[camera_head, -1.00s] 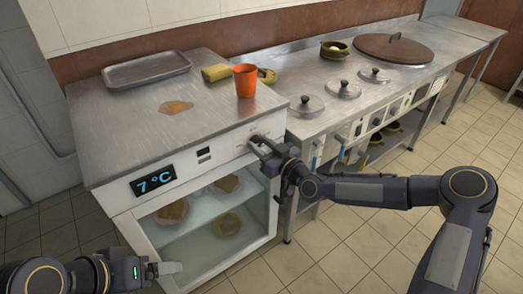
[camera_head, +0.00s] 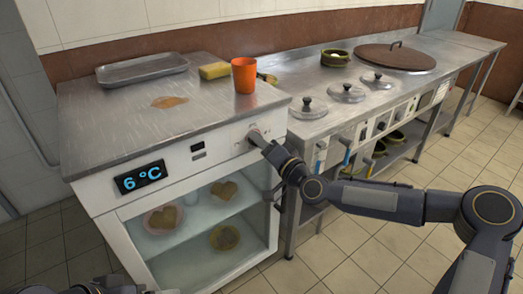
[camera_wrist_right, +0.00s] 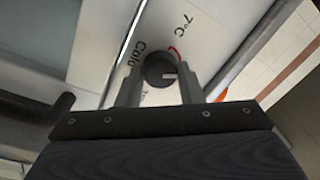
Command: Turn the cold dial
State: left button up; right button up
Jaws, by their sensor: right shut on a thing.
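The cold dial (camera_wrist_right: 160,69) is a dark round knob with a light pointer line on the cabinet's white front panel, with "Cold" and "7°C" printed around it. My right gripper (camera_wrist_right: 160,84) has one finger on each side of the dial and is shut on it. In the head view the right gripper (camera_head: 257,139) reaches the panel's right end and mostly hides the dial. The blue display (camera_head: 140,176) on the same panel reads 6 °C. My left gripper (camera_head: 150,290) shows only slightly at the bottom edge, its fingers mostly cut off.
The glass-fronted cabinet (camera_head: 110,115) holds several plates of food. On its top are a metal tray (camera_head: 142,69), an orange cup (camera_head: 244,75), a yellow block (camera_head: 214,71) and a brown spill (camera_head: 170,102). A steel counter with lidded pots (camera_head: 346,92) stands to the right.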

jog(key=m+b, duration=0.2)
jog(key=m, duration=0.3)
jog(key=shift+f+t, duration=0.1)
jog(key=shift+t, duration=0.2)
dwell(0.4)
jog(key=o, duration=1)
jog(key=shift+c, duration=0.2)
jog(key=r+v, duration=0.1)
jog(key=v, duration=0.6)
jog(key=shift+s+d+f+p, duration=0.15)
jog(key=shift+s+f+p, duration=0.2)
jog(key=shift+s, duration=0.05)
